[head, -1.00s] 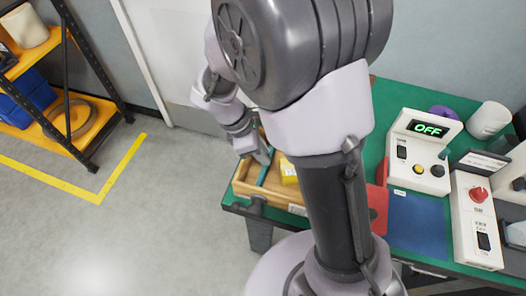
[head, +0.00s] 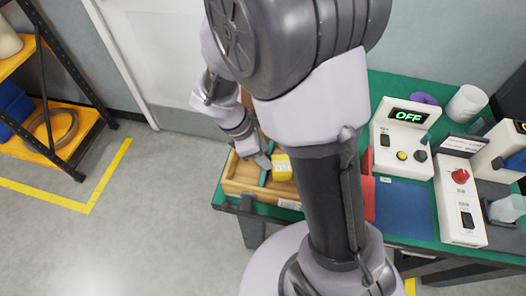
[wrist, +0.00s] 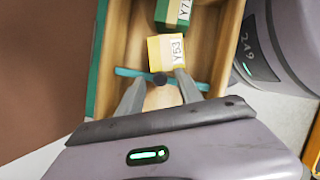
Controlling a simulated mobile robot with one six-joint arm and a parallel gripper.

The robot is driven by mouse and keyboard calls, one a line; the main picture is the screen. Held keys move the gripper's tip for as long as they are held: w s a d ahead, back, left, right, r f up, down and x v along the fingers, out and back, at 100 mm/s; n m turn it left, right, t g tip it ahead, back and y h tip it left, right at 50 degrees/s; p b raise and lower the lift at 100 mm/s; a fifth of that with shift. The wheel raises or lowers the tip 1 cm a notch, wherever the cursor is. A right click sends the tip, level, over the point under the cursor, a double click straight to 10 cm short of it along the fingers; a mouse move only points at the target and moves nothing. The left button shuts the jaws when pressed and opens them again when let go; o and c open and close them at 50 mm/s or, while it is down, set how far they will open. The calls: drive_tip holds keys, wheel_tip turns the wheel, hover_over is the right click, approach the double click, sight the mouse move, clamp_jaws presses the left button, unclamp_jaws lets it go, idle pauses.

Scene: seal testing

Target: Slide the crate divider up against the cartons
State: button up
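The wooden crate (head: 236,184) stands at the left end of the green bench. Its teal divider (wrist: 199,85) lies across the crate, with a dark knob (wrist: 160,79) at its middle. A yellow carton (wrist: 163,53) marked Y53 is just beyond the divider; I cannot tell whether they touch. A green carton (wrist: 172,11) is farther along. The divider (head: 264,178) and yellow carton (head: 282,169) also show in the head view. My gripper (wrist: 159,76) is at the divider, its fingers apart on either side of the knob, neither visibly clamped on it. My arm hides the crate's right part in the head view.
Right of my arm are a blue mat (head: 402,205), a tester reading OFF (head: 400,140), a box with a red knob (head: 458,200) and a white cylinder (head: 466,103). A shelf (head: 60,140) stands at the left. The floor before the crate is clear.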

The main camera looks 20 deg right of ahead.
drive_tip(key=shift+r, duration=0.1)
drive_tip(key=p+v, duration=0.8)
drive_tip(key=v, duration=0.9)
drive_tip(key=shift+r, duration=0.1)
drive_tip(key=w+f+m, duration=0.1)
drive_tip(key=w+f+m+y, duration=0.1)
drive_tip(key=f, duration=0.1)
drive_tip(key=w+a+f, duration=0.1)
drive_tip(key=f, duration=0.1)
drive_tip(key=shift+f+m+y, duration=0.2)
drive_tip(key=shift+m+y, duration=0.2)
clamp_jaws()
drive_tip(key=s+d+f+b, duration=0.1)
drive_tip(key=f+b, duration=0.1)
drive_tip(key=f, duration=0.1)
drive_tip(key=s+d+f+b, duration=0.1)
drive_tip(key=d+f+b, duration=0.1)
drive_tip(key=f, duration=0.1)
drive_tip(key=s+d+f+b, duration=0.1)
drive_tip(key=d+f+b, duration=0.1)
drive_tip(key=f, duration=0.2)
drive_tip(key=shift+d+f, duration=0.1)
drive_tip(key=shift+s+d, duration=0.15)
drive_tip(key=shift+d, duration=0.05)
